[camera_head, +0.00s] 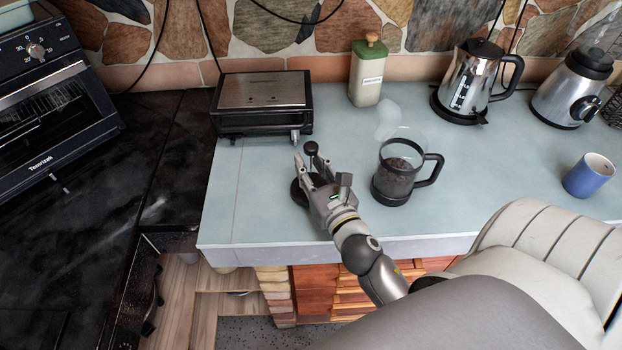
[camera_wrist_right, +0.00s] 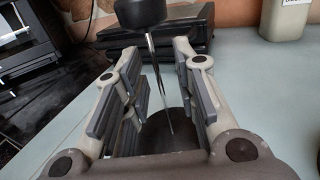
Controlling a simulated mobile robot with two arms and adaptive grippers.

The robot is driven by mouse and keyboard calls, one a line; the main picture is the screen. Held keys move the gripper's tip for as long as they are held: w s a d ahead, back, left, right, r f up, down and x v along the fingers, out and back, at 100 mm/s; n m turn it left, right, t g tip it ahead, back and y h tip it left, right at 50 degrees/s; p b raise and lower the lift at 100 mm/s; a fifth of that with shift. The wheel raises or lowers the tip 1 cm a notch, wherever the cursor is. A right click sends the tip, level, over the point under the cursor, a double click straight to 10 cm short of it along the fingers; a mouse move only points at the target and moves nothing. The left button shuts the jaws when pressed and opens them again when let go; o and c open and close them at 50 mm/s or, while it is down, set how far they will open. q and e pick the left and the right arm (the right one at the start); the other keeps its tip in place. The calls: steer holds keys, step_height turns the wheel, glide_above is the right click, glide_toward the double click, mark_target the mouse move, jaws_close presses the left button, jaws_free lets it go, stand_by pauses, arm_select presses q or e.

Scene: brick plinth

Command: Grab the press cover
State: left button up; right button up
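The press cover (camera_head: 300,192) is a dark round lid with a thin upright rod and a black ball knob (camera_head: 311,148). It sits on the pale counter beside the glass press (camera_head: 398,172), which holds dark contents. My right gripper (camera_head: 322,172) is at the cover, partly hiding it. In the right wrist view, the rod stands between the two spread fingers (camera_wrist_right: 156,52), with the knob (camera_wrist_right: 139,12) above and the dark lid (camera_wrist_right: 172,130) below. The fingers are open, with visible gaps to the rod. My left gripper is not in view.
A black and silver grill (camera_head: 262,103) stands behind the cover. A green-lidded canister (camera_head: 368,75), a kettle (camera_head: 470,80) and a blender base (camera_head: 572,90) line the wall. A blue mug (camera_head: 588,177) is at the right. The counter left of the cover is clear.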

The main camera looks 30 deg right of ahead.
jaws_close()
stand_by(0.5)
